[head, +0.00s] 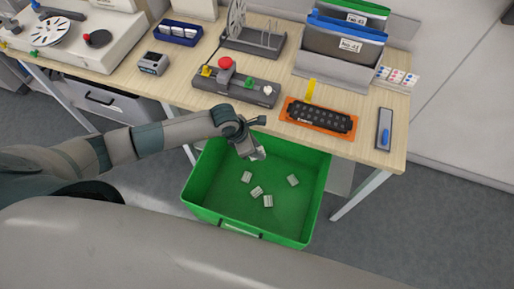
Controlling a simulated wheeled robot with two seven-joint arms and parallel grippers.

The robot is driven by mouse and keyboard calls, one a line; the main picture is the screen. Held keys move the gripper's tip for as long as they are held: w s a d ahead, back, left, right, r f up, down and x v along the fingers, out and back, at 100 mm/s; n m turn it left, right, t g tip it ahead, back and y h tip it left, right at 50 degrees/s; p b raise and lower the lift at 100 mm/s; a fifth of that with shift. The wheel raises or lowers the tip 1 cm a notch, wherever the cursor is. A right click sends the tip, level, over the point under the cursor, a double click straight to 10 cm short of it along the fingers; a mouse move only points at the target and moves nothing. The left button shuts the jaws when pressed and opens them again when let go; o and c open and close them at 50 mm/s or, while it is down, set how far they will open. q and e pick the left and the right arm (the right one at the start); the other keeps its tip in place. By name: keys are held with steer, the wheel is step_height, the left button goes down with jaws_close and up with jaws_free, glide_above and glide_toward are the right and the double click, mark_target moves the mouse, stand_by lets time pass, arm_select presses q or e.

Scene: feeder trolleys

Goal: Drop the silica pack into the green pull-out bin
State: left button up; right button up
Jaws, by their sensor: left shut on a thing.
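The green pull-out bin (310,222) stands open below the table's front edge. Several small pale silica packs (268,201) lie apart on its floor. My left gripper (259,151) is over the back part of the bin, above its floor. It is shut on a small pale silica pack, which is mostly hidden by the fingers. My right gripper is not in view.
The wooden table (360,150) is just behind the bin. Near its front edge are a button box (236,91), an orange tray with a black part (318,116) and a grey plate with a blue piece (385,130).

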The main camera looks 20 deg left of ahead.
arm_select(q)
steer(key=shift+f+b, duration=2)
steer(key=shift+f, duration=1)
steer(key=o, duration=1.1)
steer(key=shift+r, duration=0.1)
steer(key=b+v, duration=0.5)
steer(key=v, duration=1.2)
steer(key=shift+s+a, duration=0.1)
steer(key=shift+a, duration=0.05)
